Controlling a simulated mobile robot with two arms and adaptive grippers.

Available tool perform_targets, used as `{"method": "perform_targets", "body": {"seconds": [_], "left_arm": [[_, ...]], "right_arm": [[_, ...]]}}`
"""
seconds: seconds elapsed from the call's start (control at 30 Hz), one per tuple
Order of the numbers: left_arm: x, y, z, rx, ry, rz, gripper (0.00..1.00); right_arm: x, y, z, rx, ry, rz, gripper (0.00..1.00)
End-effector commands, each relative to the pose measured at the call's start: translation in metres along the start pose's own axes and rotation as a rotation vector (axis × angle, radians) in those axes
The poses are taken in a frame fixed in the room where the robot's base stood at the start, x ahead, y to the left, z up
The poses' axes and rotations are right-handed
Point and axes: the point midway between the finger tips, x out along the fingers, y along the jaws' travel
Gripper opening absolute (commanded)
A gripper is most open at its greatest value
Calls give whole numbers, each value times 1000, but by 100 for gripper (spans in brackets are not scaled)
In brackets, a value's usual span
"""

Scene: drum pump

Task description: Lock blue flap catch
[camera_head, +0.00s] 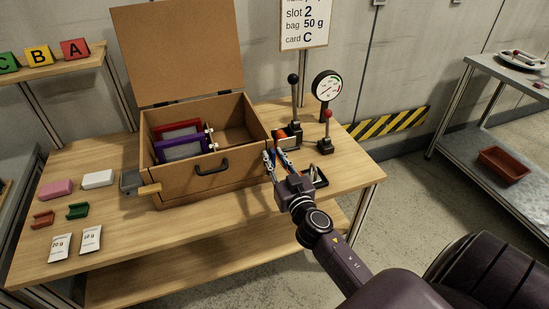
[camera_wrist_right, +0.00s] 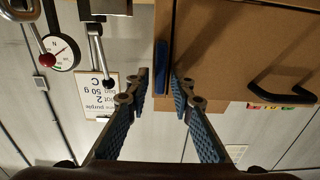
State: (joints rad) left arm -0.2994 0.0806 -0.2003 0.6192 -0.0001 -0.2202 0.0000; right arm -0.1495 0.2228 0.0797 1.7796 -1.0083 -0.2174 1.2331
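A blue strip (camera_wrist_right: 162,62), likely the blue flap catch, shows upright at the edge of the wooden box (camera_wrist_right: 225,50) in the right wrist view. It lies beyond the gap between my fingertips; I cannot tell its locked state. In the head view, my gripper hides that spot. My right gripper (camera_head: 278,157) is at the right front corner of the open-lidded box (camera_head: 182,184). Its blue-padded fingers are apart in the wrist view (camera_wrist_right: 160,88), with nothing clearly held between them. Contact with the strip cannot be told. My left gripper is not in view.
Red (camera_head: 178,131) and purple (camera_head: 184,146) framed pieces stand inside the box. A black-knobbed lever (camera_head: 294,105), a red-knobbed lever (camera_head: 326,132) and a dial gauge (camera_head: 326,87) stand right of it. Small blocks and two bags (camera_head: 60,247) lie at the table's left.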

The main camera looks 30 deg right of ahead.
Motion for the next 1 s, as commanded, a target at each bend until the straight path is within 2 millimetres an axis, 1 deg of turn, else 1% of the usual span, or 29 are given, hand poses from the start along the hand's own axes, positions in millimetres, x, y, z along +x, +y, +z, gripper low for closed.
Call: {"method": "perform_targets", "body": {"seconds": [0.03, 0.17, 0.47, 0.63, 0.77, 1.0], "left_arm": [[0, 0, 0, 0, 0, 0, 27], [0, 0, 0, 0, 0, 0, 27], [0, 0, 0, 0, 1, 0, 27], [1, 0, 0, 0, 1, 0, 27], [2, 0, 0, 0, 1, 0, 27], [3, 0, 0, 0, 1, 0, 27]], "right_arm": [[0, 0, 0, 0, 0, 0, 14], [0, 0, 0, 0, 0, 0, 0], [0, 0, 0, -8, 0, 0, 0], [0, -1, 0, -53, 0, 0, 0], [0, -2, 1, -124, 0, 0, 0], [0, -5, 2, -325, -1, 0, 0]]}}
